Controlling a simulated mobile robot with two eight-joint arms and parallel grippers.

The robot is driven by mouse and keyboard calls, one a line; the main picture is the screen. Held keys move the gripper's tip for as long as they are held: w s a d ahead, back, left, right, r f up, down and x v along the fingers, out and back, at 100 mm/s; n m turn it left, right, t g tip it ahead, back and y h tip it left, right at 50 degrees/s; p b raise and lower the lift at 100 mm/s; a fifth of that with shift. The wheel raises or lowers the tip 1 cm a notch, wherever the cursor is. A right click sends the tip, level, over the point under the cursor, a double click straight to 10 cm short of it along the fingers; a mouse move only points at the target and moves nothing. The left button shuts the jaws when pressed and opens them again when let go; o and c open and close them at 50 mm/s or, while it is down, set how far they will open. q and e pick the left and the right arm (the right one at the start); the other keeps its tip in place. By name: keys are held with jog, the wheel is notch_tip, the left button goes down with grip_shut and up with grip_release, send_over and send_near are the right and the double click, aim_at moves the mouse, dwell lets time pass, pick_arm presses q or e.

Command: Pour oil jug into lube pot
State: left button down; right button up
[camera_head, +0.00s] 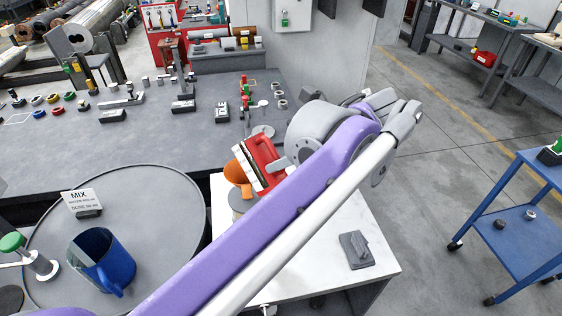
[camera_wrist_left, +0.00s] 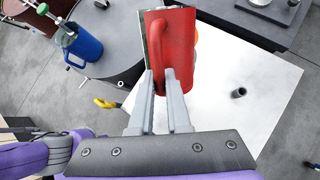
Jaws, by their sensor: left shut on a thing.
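My left gripper (camera_head: 282,164) is shut on a red jug (camera_head: 261,158) by its handle and holds it over the white-topped table. In the left wrist view the gripper's fingers (camera_wrist_left: 161,85) close on the handle of the red jug (camera_wrist_left: 180,45). The jug looks tilted in the head view. A blue pot with a side handle (camera_head: 112,262) stands open on the round grey drum top at lower left, well apart from the jug. The same blue pot (camera_wrist_left: 82,45) shows at upper left in the wrist view. My right gripper is not in view.
An orange funnel-like piece (camera_head: 236,172) is close beside the jug, partly hidden. A MIX sign (camera_head: 82,201) stands behind the blue pot, and a green-topped valve (camera_head: 13,242) is left of it. A grey block (camera_head: 356,250) lies on the white table (camera_head: 318,268).

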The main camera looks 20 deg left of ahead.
aim_at(266, 135)
pick_arm(q)
jog(key=shift+w+a+r+g+h+p, duration=0.15)
jog(key=shift+a+r+g+h+p, duration=0.15)
jog(key=shift+r+h+p, duration=0.45)
jog(key=shift+w+a+r+g+h+p, duration=0.1)
jog(key=shift+a+r+g+h+p, duration=0.15)
jog(key=shift+r+h+p, duration=0.4)
jog(key=shift+w+a+r+g+h+p, duration=0.2)
jog(key=shift+a+r+h+p, duration=0.15)
jog(key=shift+r, duration=0.25)
jog(key=shift+w+a+r+g+h+p, duration=0.15)
jog(key=shift+r+h+p, duration=0.1)
jog(key=shift+r+p, duration=0.25)
jog(key=shift+w+a+r+m+g+h+p, duration=0.15)
jog(key=shift+w+a+r+g+h+p, duration=0.1)
jog(key=shift+a+r+h+p, duration=0.25)
jog(key=shift+w+a+r+m+g+h+p, duration=0.15)
jog(key=shift+a+r+g+h+p, duration=0.15)
jog(key=shift+r+h, duration=0.25)
jog(key=shift+w+a+r+g+h+p, duration=0.4)
jog(key=shift+a+r+h, duration=0.25)
jog(key=shift+a, duration=0.1)
jog(key=shift+f, duration=0.1)
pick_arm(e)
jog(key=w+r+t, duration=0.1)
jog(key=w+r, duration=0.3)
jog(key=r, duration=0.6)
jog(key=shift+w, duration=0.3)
pick_arm(q)
jog(key=shift+d, duration=0.1)
